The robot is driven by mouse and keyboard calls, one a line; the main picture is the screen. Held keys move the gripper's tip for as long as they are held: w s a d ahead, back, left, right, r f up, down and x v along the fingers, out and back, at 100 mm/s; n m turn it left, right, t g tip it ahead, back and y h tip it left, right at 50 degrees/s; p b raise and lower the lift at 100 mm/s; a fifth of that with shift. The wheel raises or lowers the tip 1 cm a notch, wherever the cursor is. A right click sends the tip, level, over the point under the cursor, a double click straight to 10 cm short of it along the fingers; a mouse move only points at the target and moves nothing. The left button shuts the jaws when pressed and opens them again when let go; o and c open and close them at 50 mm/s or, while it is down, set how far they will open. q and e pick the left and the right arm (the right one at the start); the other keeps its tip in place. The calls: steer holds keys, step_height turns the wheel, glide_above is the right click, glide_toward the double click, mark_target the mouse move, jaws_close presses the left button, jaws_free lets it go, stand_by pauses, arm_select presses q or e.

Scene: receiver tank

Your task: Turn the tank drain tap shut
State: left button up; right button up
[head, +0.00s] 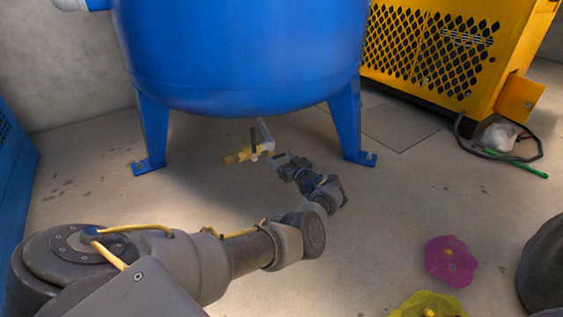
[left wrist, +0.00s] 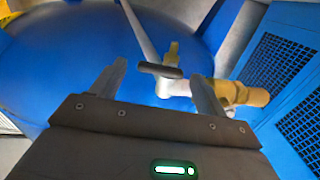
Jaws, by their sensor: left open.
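The drain tap (head: 240,157) hangs under the blue tank (head: 240,60) on a thin grey pipe (head: 266,132), with a brass-yellow body and a dark lever (head: 253,141). My left gripper (head: 279,160) is open just right of the tap in the head view. In the left wrist view, the dark lever (left wrist: 160,70) shows between the two open fingers (left wrist: 157,82), crosswise near their tips. The brass end (left wrist: 250,95) of the tap lies beyond the right finger. I cannot tell whether a finger touches the lever. My right gripper is not in view.
The tank's blue legs (head: 151,125) stand on either side of the tap. A yellow machine (head: 440,50) with a black hose (head: 500,152) is at the back right. A magenta flower-shaped thing (head: 450,262) and a yellow one (head: 430,305) lie on the floor at the front right.

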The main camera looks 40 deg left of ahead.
arm_select(q)
steer(key=shift+w+a, duration=0.15)
steer(key=shift+a, duration=0.25)
steer(key=shift+c, duration=0.3)
steer(key=c, duration=0.9)
steer(key=shift+n, duration=0.5)
steer(key=o, duration=1)
steer(key=shift+r, duration=0.1)
steer(key=shift+c, duration=0.2)
steer(key=shift+d, duration=0.1)
